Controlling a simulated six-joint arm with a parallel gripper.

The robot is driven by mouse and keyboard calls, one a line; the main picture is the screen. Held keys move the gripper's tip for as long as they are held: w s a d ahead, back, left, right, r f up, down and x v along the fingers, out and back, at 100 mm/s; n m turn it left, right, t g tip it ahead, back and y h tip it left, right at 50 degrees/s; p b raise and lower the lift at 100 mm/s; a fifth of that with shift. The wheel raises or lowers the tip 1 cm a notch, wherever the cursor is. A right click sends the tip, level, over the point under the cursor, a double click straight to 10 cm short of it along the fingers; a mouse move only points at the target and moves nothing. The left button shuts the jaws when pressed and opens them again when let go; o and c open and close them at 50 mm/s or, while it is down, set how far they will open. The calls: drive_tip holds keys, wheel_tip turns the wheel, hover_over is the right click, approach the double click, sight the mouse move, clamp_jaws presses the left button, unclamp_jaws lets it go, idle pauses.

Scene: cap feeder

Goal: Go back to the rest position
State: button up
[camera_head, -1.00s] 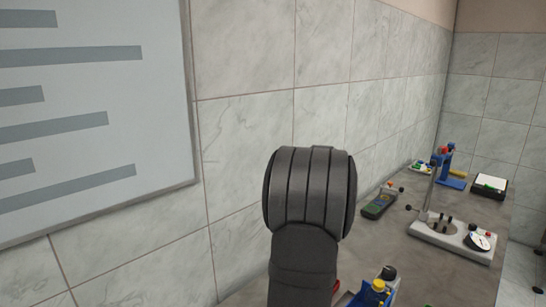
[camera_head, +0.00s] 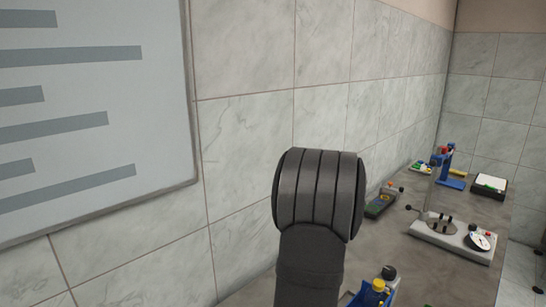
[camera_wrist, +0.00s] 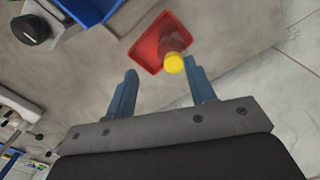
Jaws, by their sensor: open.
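My gripper (camera_wrist: 162,92) shows in the wrist view with its two blue fingers spread apart. It is open, and nothing is held between the fingers. A red tray (camera_wrist: 148,50) lies on the grey table beyond the fingertips. A yellow cap (camera_wrist: 174,63) on a reddish, see-through body shows at the tray's near edge, close to the right finger; I cannot tell whether they touch. In the head view my dark arm link (camera_head: 318,195) stands in the middle, and the gripper itself is out of sight.
A blue fixture with a yellow-topped part (camera_head: 378,286) and a black knob (camera_head: 389,271) stands at the bottom. A tiled wall borders the table.

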drive_tip(key=s+d+r, duration=0.3)
drive_tip(key=s, duration=0.4)
drive_tip(key=s+d+r+m, duration=0.1)
drive_tip(key=s+d+r, duration=0.2)
drive_tip(key=s, duration=0.5)
drive_tip(key=shift+s+d, duration=0.25)
drive_tip(key=shift+s, duration=0.05)
drive_tip(key=shift+r, duration=0.15)
drive_tip(key=o, duration=1)
drive_tip(key=shift+o, duration=0.5)
drive_tip(key=w+a+r+n+t+h, duration=0.1)
drive_tip(key=w+a+r+n+h, duration=0.2)
drive_tip(key=r, duration=0.7)
drive_tip(key=a+n+h, duration=0.1)
drive_tip(key=a+n, duration=0.1)
drive_tip(key=a, duration=0.1)
drive_tip(key=shift+w+n, duration=0.2)
drive_tip(key=shift+n, duration=0.1)
drive_tip(key=x, duration=0.9)
drive_tip(key=shift+w+d+f, duration=0.2)
drive_tip(key=shift+f, duration=0.1)
